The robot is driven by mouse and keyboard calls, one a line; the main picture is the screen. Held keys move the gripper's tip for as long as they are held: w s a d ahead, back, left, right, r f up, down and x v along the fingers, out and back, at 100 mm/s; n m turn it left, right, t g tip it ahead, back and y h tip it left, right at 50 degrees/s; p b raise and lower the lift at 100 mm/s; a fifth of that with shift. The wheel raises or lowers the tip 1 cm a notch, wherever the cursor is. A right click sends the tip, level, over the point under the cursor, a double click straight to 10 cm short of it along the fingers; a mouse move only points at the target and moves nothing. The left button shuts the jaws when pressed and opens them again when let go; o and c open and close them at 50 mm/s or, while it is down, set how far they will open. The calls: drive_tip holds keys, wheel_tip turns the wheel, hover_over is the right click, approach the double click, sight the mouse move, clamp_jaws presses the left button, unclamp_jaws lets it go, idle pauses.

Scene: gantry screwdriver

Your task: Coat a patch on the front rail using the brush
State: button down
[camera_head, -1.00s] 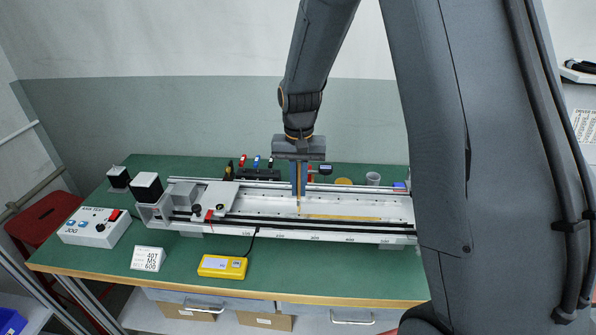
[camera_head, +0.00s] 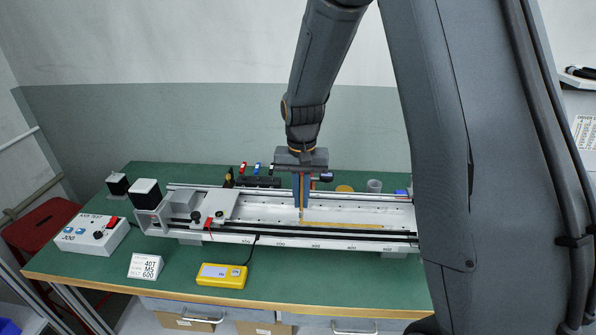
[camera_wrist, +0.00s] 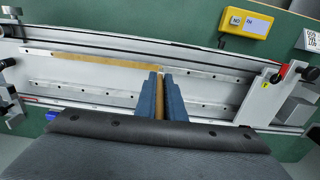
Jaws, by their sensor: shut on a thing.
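My gripper (camera_head: 301,206) points down over the long white gantry bed (camera_head: 265,203). Its blue fingers are shut on a thin tan stick, seemingly the brush (camera_head: 301,215), which also shows between the fingers in the wrist view (camera_wrist: 159,97). The bristles are hard to make out. The front rail (camera_head: 340,233) runs along the near side of the bed, with dark and white bands, and lies along the top in the wrist view (camera_wrist: 150,39). The brush is behind this rail, over the bed. I cannot tell whether its tip touches anything.
A tan strip (camera_head: 355,225) lies along the bed beside the front rail. The carriage (camera_head: 214,205) with a red part is to the left. Cups (camera_head: 374,186) stand behind.

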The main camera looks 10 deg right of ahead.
drive_tip(key=shift+w+a+r, duration=0.1)
drive_tip(key=shift+a+r, duration=0.1)
drive_tip(key=shift+a, duration=0.1)
wheel_tip(320, 180, up, 2)
drive_tip(key=shift+r+p, duration=0.25)
drive_tip(key=shift+p, duration=0.6)
drive_tip(key=shift+d+r+p, duration=0.1)
drive_tip(key=shift+r+p, duration=1.85)
drive_tip(key=shift+r, duration=0.65)
